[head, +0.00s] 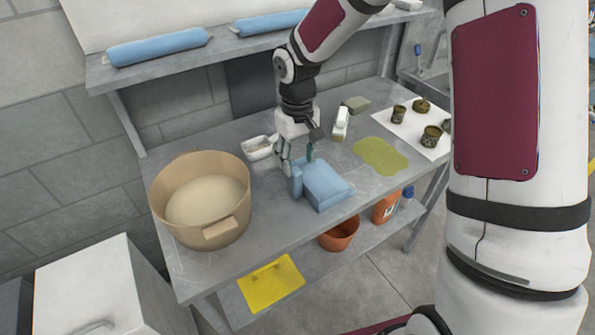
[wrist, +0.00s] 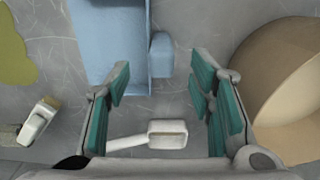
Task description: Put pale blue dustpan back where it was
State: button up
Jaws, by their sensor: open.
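The pale blue dustpan (head: 328,186) lies on the grey workbench near its front edge, just right of the tan tub. Its short, blocky handle (head: 296,180) is on its left side. My gripper (head: 298,156) is open and empty, pointing down just behind the handle. In the wrist view the dustpan (wrist: 108,42) is at the upper left. There the handle lies between the lines of my two teal-padded fingers (wrist: 158,84), a little beyond the tips and apart from both.
The tan tub (head: 168,214) stands at the bench's left. A white-handled tool (head: 341,124), a yellow-green puddle (head: 380,154) and a white sheet with dark tins (head: 409,130) are to the right. A shelf (head: 230,48) overhangs the back.

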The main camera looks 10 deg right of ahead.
jog(key=shift+s+r, duration=0.1)
jog(key=shift+r, duration=0.9)
jog(key=s+d+r+t, duration=0.1)
jog(key=s+d+r, duration=0.3)
jog(key=r, duration=0.5)
jog(key=s+r+m+t, duration=0.1)
jog(key=s+r, duration=0.2)
jog(key=s, duration=0.4)
jog(key=s+d+r+m+t, duration=0.1)
jog(key=s+r, duration=0.3)
jog(key=s, duration=0.3)
jog(key=s+d+r+m+t, duration=0.1)
jog(key=s+r+t, duration=0.1)
jog(key=s+r, duration=0.2)
jog(key=s, duration=0.3)
jog(key=shift+s+m, duration=0.2)
jog(key=shift+m, duration=0.1)
jog(key=shift+r, duration=0.15)
